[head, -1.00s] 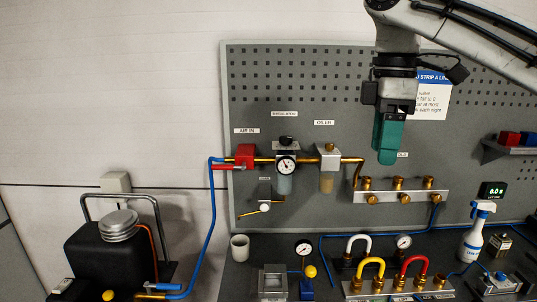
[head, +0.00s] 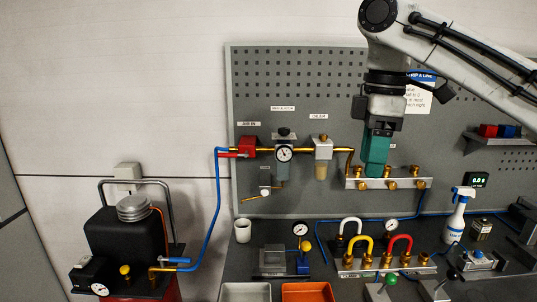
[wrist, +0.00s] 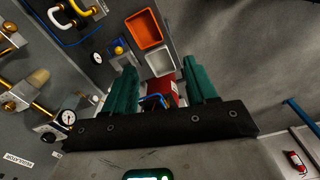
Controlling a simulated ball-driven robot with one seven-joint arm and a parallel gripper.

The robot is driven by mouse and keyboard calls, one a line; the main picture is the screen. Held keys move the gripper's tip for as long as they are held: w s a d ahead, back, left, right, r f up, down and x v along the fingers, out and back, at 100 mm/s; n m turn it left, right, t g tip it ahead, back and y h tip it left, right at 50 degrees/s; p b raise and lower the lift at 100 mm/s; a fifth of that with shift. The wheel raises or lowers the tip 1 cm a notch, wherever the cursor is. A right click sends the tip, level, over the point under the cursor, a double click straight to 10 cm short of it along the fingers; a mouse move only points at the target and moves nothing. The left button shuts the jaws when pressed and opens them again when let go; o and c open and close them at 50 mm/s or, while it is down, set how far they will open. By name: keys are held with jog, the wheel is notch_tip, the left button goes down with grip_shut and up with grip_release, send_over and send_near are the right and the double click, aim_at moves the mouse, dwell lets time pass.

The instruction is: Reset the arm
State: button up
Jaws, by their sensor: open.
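My gripper (head: 375,172) hangs fingers-down from my arm in the head view, in front of the pegboard and just before the left part of the brass-fitted manifold (head: 400,184). Its green fingers also show in the wrist view (wrist: 158,85), spread apart with nothing between them, so it is open and empty. Whether the fingers touch the manifold cannot be told. Farther off, between the fingers in the wrist view, a red box-like thing (wrist: 163,88) shows.
The regulator gauge (head: 284,153) and brass pipe run left of my gripper. Below are a bench with yellow (head: 360,243) and red (head: 400,245) hoses, a white spray bottle (head: 458,215), an orange tray (head: 307,292) and a grey tray (head: 246,292). The wall at upper left is clear.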

jog(key=s+a+f+m+t+y+b, duration=0.1)
jog(key=s+a+f+m+y, duration=0.15)
jog(key=a+f, duration=0.7)
jog(key=s+a+f+m+t+y+b, duration=0.1)
jog(key=a+f+y, duration=0.15)
jog(key=f, duration=1.45)
jog(key=s+d+f+m+y, duration=0.1)
jog(key=s+d+f+m, duration=0.2)
jog(key=f, duration=0.6)
jog(key=s+d+f+m+h+b, duration=0.1)
jog(key=s+d+f+m, duration=0.2)
jog(key=s+f, duration=0.45)
jog(key=s+d+f+m+h+b, duration=0.1)
jog(key=s+d+f+m, duration=0.25)
jog(key=s+f, duration=0.4)
jog(key=s+d+f+m+h, duration=0.1)
jog(key=s+d+f+h, duration=0.1)
jog(key=s+d, duration=0.4)
jog(key=s+d+f+m+g+h, duration=0.1)
jog(key=s+d, duration=0.5)
jog(key=s, duration=0.6)
jog(key=shift+f+m+h, duration=0.6)
jog(key=shift+f+h, duration=0.15)
jog(key=shift+h, duration=0.05)
jog(key=shift+c, duration=0.5)
